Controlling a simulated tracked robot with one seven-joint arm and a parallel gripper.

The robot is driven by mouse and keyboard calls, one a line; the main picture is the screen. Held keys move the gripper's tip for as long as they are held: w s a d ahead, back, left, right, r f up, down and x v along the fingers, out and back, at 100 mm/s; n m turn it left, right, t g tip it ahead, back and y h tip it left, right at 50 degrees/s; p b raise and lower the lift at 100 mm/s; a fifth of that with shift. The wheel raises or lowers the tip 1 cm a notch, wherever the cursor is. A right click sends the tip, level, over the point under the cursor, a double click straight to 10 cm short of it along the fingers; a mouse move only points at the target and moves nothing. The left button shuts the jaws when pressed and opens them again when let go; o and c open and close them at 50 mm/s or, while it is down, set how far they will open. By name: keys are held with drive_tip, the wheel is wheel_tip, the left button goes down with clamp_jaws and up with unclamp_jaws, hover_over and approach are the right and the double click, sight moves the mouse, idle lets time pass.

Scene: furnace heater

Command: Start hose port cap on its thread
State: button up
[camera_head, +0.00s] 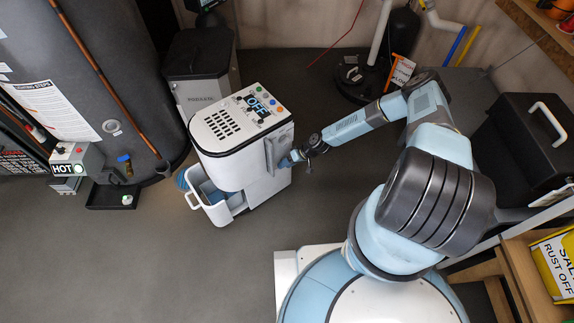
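A white appliance (220,133) with a display reading OFF stands in the middle of the floor. My gripper (287,161) is at the dark panel (276,146) on its right side, close to or touching it. The gripper is small and seen from above, so its opening and anything between its fingers cannot be told. I cannot make out the hose port, its thread or the cap. That side of the appliance is mostly turned away from view and partly covered by my gripper.
The appliance's front drawer (218,213) is pulled out. A heater tank (95,75) with a HOT box (63,169) stands at left; a small black tray (113,196) is below. A grey bin (200,65) is behind the appliance. Floor in front is clear.

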drive_tip(key=shift+o, duration=1.2)
drive_tip(key=v, duration=1.3)
drive_tip(key=shift+d+r, duration=0.25)
drive_tip(key=shift+r, duration=0.05)
